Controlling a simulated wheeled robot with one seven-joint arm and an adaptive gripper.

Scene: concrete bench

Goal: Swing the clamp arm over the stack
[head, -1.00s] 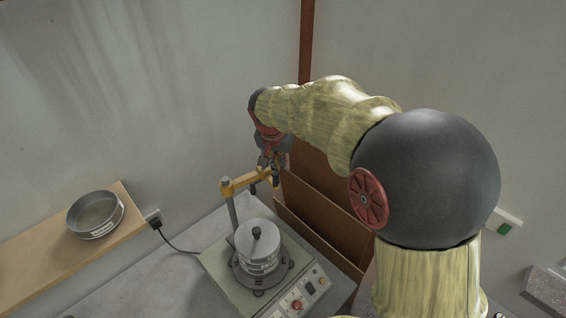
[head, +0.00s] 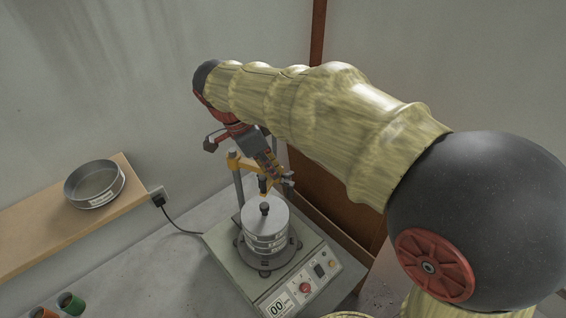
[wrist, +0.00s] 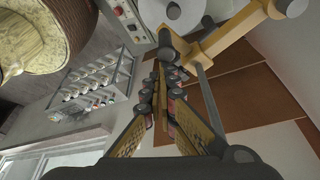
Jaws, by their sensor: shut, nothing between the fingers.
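The yellow clamp arm (head: 245,163) is on an upright grey post (head: 239,188) at the back of the shaker. Its free end, with a downward pad, appears above the knob of the grey sieve stack (head: 265,228), with a gap between. Exact alignment is hard to tell. My gripper (head: 286,180) is shut and empty beside the clamp arm's free end. In the wrist view my fingertips (wrist: 166,72) are close to the end of the clamp arm (wrist: 235,32); whether they touch is unclear. The stack (wrist: 172,12) is cut off at the top there.
The shaker base (head: 290,285) has a red button and a display. A loose sieve (head: 94,184) sits on a wooden shelf (head: 40,222) at left. Green and orange cups (head: 70,303) stand at the lower left. Brown boards (head: 335,190) stand behind the shaker.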

